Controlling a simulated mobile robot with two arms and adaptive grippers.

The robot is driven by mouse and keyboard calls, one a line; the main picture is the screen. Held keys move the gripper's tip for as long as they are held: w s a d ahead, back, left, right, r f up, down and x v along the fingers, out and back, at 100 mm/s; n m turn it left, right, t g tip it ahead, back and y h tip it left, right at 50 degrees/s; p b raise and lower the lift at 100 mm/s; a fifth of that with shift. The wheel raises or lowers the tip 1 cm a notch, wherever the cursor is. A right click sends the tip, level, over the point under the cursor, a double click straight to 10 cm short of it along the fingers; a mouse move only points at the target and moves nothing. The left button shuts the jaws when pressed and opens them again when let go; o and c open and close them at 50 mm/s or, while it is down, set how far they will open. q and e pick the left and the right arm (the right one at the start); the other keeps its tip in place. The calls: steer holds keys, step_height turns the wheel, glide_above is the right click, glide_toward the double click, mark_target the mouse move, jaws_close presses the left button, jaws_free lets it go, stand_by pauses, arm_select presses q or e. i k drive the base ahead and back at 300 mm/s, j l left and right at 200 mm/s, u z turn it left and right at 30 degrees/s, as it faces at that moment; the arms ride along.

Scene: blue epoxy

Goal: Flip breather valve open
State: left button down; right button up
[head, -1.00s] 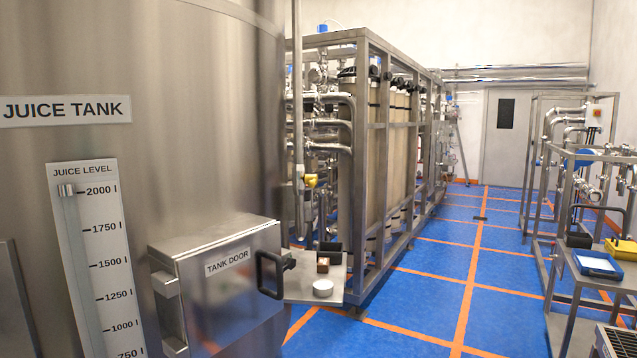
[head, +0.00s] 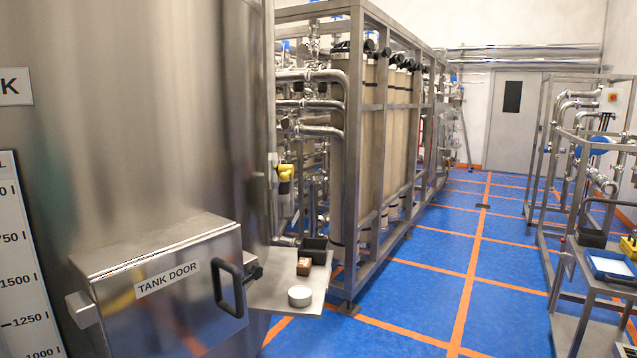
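A small yellow part (head: 285,172), which looks like a valve or its handle, sits beside the right side of the juice tank (head: 150,110), in front of the pipework. I cannot tell from here whether it is the breather valve, or whether it is open or shut. Neither of my grippers is in view.
The tank door box (head: 165,285) with its black handle (head: 229,289) juts out at the lower left. A small shelf (head: 275,298) beside it holds a white round container (head: 300,296), a brown block (head: 304,266) and a black bin (head: 314,250). A framed filter rack (head: 356,140) stands behind. The blue floor (head: 415,290) is clear.

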mark_target(285, 170)
steer(key=i+l, duration=0.25)
steer(key=i, duration=0.2)
steer(key=i+l+z, duration=0.1)
steer(key=i+l, duration=0.2)
steer(key=i, duration=0.15)
steer(key=i+l, duration=0.2)
steer(key=i, duration=0.25)
steer(key=l+z, duration=0.05)
